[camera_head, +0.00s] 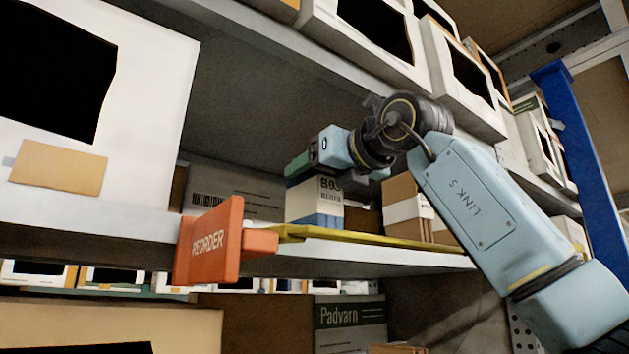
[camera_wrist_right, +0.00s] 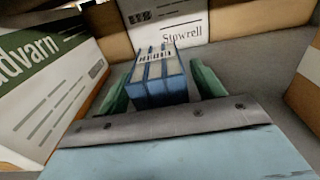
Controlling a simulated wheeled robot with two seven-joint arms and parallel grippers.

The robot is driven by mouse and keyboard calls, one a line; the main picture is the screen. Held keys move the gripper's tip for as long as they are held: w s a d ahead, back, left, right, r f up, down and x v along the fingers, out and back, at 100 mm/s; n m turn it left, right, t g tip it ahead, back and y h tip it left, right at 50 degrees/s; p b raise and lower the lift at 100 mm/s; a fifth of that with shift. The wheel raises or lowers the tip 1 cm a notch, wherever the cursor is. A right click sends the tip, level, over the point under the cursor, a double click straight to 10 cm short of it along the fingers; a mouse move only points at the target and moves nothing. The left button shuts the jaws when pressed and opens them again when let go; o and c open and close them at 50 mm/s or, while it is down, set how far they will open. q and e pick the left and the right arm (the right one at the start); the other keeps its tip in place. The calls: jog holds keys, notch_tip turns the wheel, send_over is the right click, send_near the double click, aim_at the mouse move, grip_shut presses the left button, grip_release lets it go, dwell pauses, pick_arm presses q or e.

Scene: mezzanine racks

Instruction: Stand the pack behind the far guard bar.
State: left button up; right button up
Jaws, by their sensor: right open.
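The pack (camera_head: 314,211), white above and blue below with a dark printed label, stands upright on the shelf. In the head view it is behind the yellow guard bar (camera_head: 375,239), which crosses low in front of it. My right gripper (camera_head: 303,166) is at the top of the pack. In the right wrist view the pack (camera_wrist_right: 158,80) lies between the green fingers of my open right gripper (camera_wrist_right: 160,90), with narrow gaps at its sides. Whether a finger touches it is unclear. My left gripper is not in view.
Cardboard boxes (camera_head: 404,200) stand right of the pack. A large white bin (camera_head: 130,130) is at left. The wrist view shows a Padvarn box (camera_wrist_right: 45,85) and a Stowrell box (camera_wrist_right: 185,25). A blue post (camera_head: 580,150) stands at right.

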jog(key=b+v, duration=0.4)
jog(key=v, duration=0.7)
jog(key=shift+b, duration=0.3)
dwell(0.6)
